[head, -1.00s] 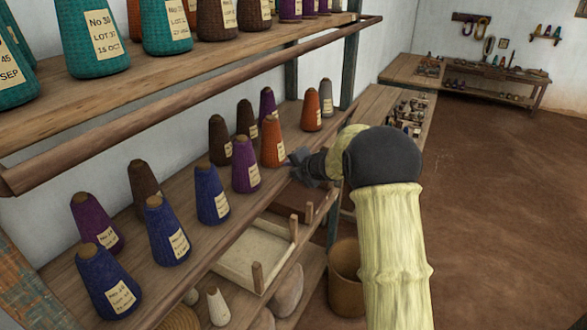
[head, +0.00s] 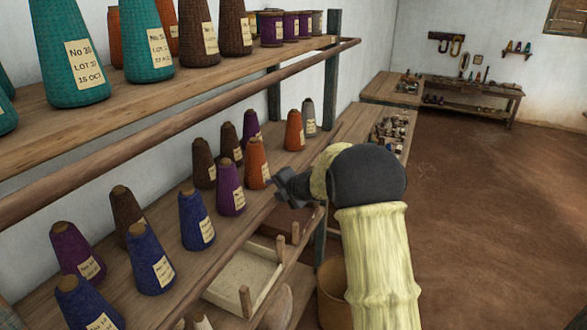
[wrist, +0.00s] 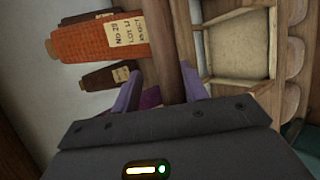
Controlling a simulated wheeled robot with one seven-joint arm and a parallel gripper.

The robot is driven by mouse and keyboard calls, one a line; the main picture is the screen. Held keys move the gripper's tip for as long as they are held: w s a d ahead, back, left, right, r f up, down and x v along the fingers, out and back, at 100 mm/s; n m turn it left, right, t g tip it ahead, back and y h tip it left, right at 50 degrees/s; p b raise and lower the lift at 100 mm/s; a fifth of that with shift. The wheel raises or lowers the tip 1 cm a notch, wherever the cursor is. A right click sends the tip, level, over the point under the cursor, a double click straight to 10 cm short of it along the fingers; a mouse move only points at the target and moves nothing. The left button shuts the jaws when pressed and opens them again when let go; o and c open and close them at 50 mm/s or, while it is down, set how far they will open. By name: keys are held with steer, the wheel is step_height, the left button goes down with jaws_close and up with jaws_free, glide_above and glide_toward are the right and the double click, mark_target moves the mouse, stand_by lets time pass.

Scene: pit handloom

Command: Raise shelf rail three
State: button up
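A dark brown wooden rail (wrist: 162,45) runs away from me in the wrist view. It appears to be the rail at the front edge of the middle shelf (head: 222,243). My gripper (head: 281,186) is at that shelf's front edge, near an orange yarn cone (head: 257,163). In the wrist view, my gripper (wrist: 160,88) has its two purple fingers apart, one on each side of the rail. Whether they touch it cannot be told. The upper shelf has a similar rail (head: 190,123) standing out in front of it.
Labelled yarn cones, such as a purple one (head: 230,190) and a blue one (head: 196,222), stand close behind the middle shelf's edge. Below is a pale tray (head: 243,277) with wooden pegs. A bin (head: 332,290) stands right of it. Open floor (head: 470,220) lies to the right.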

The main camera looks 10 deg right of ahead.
steer(key=shift+s+d+r+p, duration=0.25)
steer(key=shift+s+r, duration=0.2)
steer(key=shift+r, duration=0.25)
steer(key=shift+s+d+r+p, duration=0.1)
steer(key=shift+s+r+p, duration=0.2)
steer(key=shift+s+r, duration=0.25)
steer(key=shift+s+d+r+p, duration=0.25)
steer(key=shift+s+r, duration=0.1)
steer(key=shift+r, duration=0.45)
steer(key=s+d+r+p, duration=0.3)
steer(key=s+r+p, duration=0.3)
steer(key=s+r, duration=0.2)
step_height(320, 180, up, 2)
steer(key=shift+s, duration=0.25)
stand_by(0.5)
steer(key=b+v, duration=0.2)
steer(key=v, duration=1.5)
steer(key=shift+s+b, duration=0.1)
steer(key=shift+b, duration=0.2)
